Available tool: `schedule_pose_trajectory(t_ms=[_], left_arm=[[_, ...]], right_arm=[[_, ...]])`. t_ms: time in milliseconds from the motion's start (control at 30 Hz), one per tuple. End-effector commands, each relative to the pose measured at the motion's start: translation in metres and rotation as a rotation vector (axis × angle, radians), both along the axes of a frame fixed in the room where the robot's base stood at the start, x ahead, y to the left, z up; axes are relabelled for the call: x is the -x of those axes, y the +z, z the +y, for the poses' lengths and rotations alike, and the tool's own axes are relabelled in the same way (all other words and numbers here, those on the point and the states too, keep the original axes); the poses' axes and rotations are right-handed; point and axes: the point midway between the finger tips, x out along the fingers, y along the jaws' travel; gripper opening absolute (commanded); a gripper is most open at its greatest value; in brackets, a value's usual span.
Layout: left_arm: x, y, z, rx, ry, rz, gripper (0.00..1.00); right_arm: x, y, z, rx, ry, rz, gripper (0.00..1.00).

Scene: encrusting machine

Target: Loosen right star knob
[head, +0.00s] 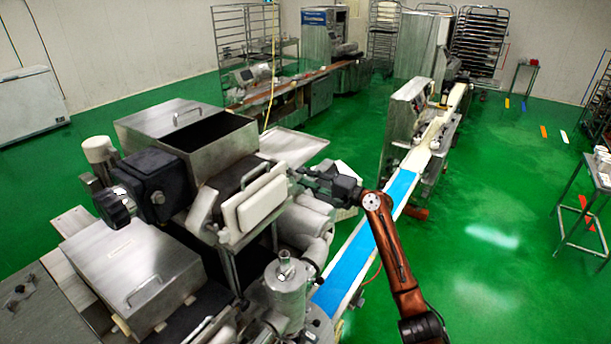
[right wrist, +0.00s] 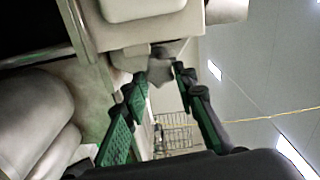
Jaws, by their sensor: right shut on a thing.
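In the right wrist view, a small dark grey star knob (right wrist: 159,70) sits between the fingertips of my right gripper (right wrist: 158,82), under the pale machine housing. The two green-padded fingers are shut on it at their tips. In the head view, my right gripper (head: 303,174) reaches from the right to the side of the machine's white front block (head: 258,203). The knob is too small and too covered by the fingers to make out there. My left gripper does not show.
The encrusting machine's steel hopper (head: 205,140) stands left of my right gripper. Rounded metal housings (head: 303,228) lie just below it. A blue conveyor belt (head: 352,262) runs beneath my right arm. Open green floor (head: 490,200) lies to the right.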

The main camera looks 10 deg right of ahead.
Motion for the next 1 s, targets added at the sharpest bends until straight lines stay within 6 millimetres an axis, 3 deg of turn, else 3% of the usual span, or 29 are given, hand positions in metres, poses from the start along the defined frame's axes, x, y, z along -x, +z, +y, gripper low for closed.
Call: schedule_pose_trajectory(t_ms=[500, 533, 767, 1000], left_arm=[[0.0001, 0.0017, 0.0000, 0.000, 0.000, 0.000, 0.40], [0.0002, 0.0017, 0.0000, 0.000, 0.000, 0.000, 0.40], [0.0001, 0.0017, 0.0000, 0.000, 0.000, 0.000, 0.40], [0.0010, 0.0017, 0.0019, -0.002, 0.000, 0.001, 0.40]], right_arm=[[-0.0006, 0.0024, -0.0016, -0.015, -0.004, 0.007, 0.02], [-0.0006, 0.0024, -0.0016, -0.015, -0.004, 0.007, 0.28], [-0.0003, 0.0013, -0.0009, -0.014, -0.002, 0.010, 0.44], [0.0000, 0.0003, -0.0005, -0.013, -0.001, 0.011, 0.44]])
